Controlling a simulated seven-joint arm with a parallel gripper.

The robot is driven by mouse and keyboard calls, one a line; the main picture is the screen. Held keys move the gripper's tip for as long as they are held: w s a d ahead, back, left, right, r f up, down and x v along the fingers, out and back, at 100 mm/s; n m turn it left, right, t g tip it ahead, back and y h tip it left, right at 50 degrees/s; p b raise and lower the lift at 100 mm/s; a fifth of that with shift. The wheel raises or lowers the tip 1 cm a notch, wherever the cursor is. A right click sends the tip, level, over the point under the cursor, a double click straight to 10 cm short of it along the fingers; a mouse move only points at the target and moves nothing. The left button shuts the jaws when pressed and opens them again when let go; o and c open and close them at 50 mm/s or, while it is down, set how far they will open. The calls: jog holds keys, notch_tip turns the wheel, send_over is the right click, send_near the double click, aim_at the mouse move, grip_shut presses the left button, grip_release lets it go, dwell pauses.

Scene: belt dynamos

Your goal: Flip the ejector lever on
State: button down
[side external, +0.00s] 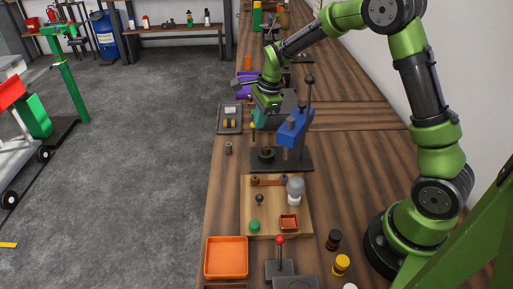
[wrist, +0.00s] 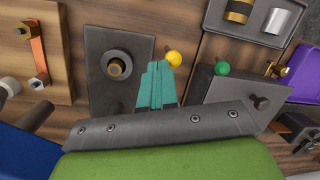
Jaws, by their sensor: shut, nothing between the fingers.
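My gripper (wrist: 158,68) has teal fingers, pressed together and empty. In the side external view the fingers (side external: 261,118) point down just behind the blue press (side external: 290,130). In the wrist view a yellow ball knob (wrist: 173,58) shows right at the fingertips; I cannot tell whether they touch, and its stem is hidden. A green ball knob (wrist: 222,68) sits to its right by a dark grey box (wrist: 228,90). A red-knobbed lever (side external: 280,240) stands upright near the front of the bench. No label shows which of these is the ejector lever.
The press base (wrist: 115,45) with a brass-centred round part lies left of the fingers. A grey tray (side external: 230,118) of metal cylinders is beyond. A wooden board (side external: 270,185), an orange tray (side external: 226,258) and a purple bin (wrist: 300,72) surround the area.

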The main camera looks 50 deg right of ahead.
jog(key=w+d+g+y, duration=0.1)
jog(key=w+d, duration=0.3)
jog(key=shift+w+d+f, duration=0.15)
jog(key=shift+w+f, duration=0.05)
jog(key=shift+f, duration=0.1)
dwell(0.4)
jog(key=shift+w+d, duration=0.1)
jog(key=shift+w+d+r, duration=0.25)
jog(key=shift+w+d, duration=0.15)
jog(key=shift+d, duration=0.1)
jog(key=shift+r, duration=0.1)
jog(key=w+d+r, duration=0.2)
jog(key=d+r, duration=0.2)
jog(key=r, duration=0.4)
jog(key=shift+d+r, duration=0.25)
jog(key=shift+r, duration=0.05)
